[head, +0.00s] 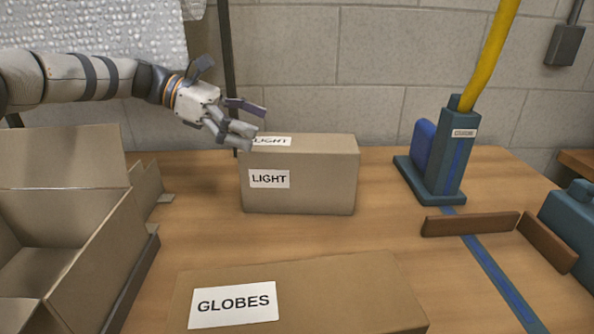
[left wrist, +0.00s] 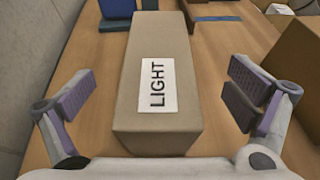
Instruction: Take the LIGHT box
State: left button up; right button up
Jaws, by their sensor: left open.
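The LIGHT box (head: 310,184) is a closed brown carton standing on the wooden table, with white LIGHT labels on its top and front. My left gripper (head: 251,120) is at the box's left end, near its top. In the left wrist view the LIGHT box (left wrist: 160,50) lies lengthwise between the spread fingers of my left gripper (left wrist: 160,100), which is open. Gaps show between the fingers and the box on both sides there. My right gripper is in neither view.
A closed GLOBES box (head: 330,290) lies in front. An open carton (head: 95,250) stands at the left. A teal stand with a yellow pole (head: 450,160) is at the right, near low brown wooden strips (head: 470,223). Bare table lies right of the LIGHT box. A block wall is behind.

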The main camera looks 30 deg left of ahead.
aim_at(297, 141)
pick_arm(q)
jog(key=x, duration=0.7)
jog(key=shift+a+f, duration=0.2)
jog(key=shift+a+r, duration=0.1)
jog(key=c, duration=2)
jog(key=shift+c, duration=0.2)
